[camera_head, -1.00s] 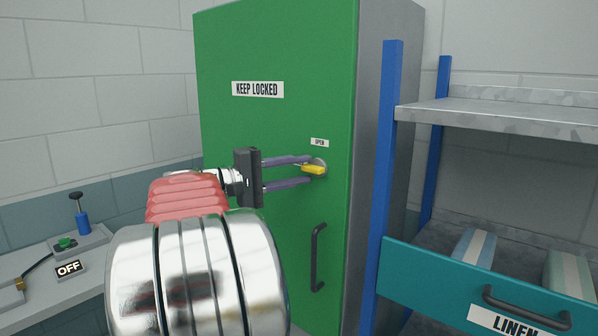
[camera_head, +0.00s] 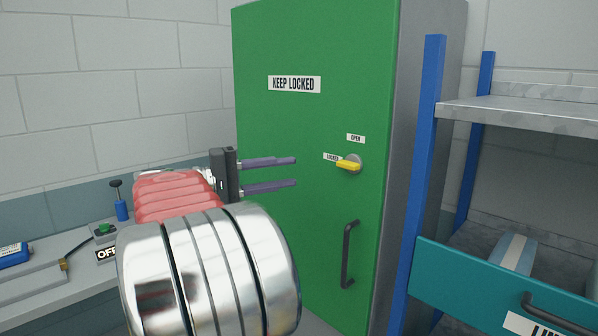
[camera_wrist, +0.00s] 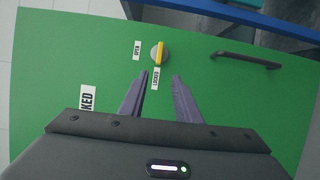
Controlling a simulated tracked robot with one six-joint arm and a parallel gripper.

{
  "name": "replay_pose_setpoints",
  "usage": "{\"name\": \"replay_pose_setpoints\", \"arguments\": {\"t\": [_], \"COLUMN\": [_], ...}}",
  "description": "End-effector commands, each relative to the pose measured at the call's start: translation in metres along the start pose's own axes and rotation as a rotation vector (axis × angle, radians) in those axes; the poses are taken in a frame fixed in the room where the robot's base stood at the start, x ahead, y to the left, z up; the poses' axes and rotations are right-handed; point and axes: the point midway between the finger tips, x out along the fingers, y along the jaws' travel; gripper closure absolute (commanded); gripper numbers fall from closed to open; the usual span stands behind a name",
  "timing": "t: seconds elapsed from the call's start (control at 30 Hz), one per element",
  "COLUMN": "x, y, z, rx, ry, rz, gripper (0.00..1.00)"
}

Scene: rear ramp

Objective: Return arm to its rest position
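My gripper (camera_head: 296,171) is open and empty in front of the green cabinet (camera_head: 300,120). Its two purple fingers point towards the yellow knob (camera_head: 348,164) but stand apart from it, to its left in the head view. The knob lies roughly level and points left to the "LOCKED" label (camera_head: 331,157); the "OPEN" label (camera_head: 355,138) is above it. In the wrist view the knob (camera_wrist: 160,53) is beyond the fingertips (camera_wrist: 160,76), with clear space between.
A black handle (camera_head: 349,254) sticks out from the cabinet door. A blue-posted shelf (camera_head: 421,170) with a teal drawer (camera_head: 465,290) stands at the right. A bench (camera_head: 60,285) with a switch and a blue-bodied plunger (camera_head: 121,208) is at the left.

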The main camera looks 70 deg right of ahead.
Motion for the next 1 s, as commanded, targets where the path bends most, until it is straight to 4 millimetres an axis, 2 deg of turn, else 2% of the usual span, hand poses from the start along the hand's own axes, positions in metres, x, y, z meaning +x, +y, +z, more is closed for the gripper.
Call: {"name": "replay_pose_setpoints", "arguments": {"t": [0.2,0.87,1.0], "x": [-0.0132,-0.0130,-0.0131], "y": [-0.0006,-0.0002,-0.0055], "z": [0.0001,0.0003,-0.0064], "rx": [-0.001,-0.002,-0.024], "ry": [0.000,-0.001,0.026], "rz": [0.000,0.000,-0.020], "gripper": [0.70,0.70,0.70]}}
